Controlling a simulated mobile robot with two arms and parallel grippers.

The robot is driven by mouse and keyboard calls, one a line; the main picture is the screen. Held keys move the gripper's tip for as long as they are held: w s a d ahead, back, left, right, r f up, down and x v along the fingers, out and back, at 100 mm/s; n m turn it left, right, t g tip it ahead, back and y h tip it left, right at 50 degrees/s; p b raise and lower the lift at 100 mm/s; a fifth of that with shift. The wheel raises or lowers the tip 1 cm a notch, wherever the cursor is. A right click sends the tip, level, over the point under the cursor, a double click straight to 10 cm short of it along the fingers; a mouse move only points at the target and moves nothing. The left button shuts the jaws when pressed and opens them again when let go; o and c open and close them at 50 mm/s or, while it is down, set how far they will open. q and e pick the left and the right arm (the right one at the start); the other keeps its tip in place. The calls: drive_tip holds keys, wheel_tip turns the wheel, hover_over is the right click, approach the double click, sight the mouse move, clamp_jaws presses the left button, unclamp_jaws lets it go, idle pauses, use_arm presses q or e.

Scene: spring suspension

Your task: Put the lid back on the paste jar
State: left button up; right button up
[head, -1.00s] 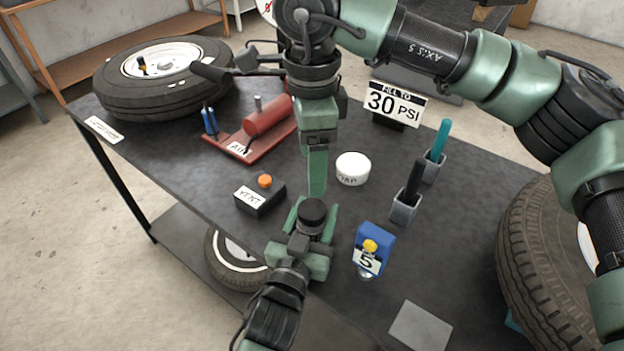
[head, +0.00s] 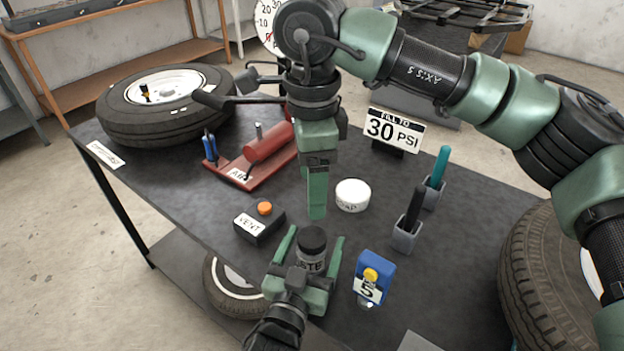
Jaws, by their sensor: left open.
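The paste jar (head: 312,264) stands near the table's front edge, its label partly showing "STE". A black round top (head: 312,239) sits on it; I cannot tell whether this is the lid seated. My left gripper (head: 311,245) is open, with its two green fingers spread on either side of the jar and apart from it. My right gripper (head: 317,195) points down behind the jar. Its fingers show nearly edge-on, so its opening is hidden. A white round tub (head: 352,195) with a partly readable label, perhaps a cap, stands to its right.
A black VENT box (head: 259,225) with an orange button stands left of the jar. A blue device (head: 373,278) marked 5 stands to the right.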

sight(307, 262)
use_arm(q)
drive_tip(key=v, duration=0.7)
drive_tip(key=shift+b, duration=0.35)
drive_tip(key=shift+w, duration=0.1)
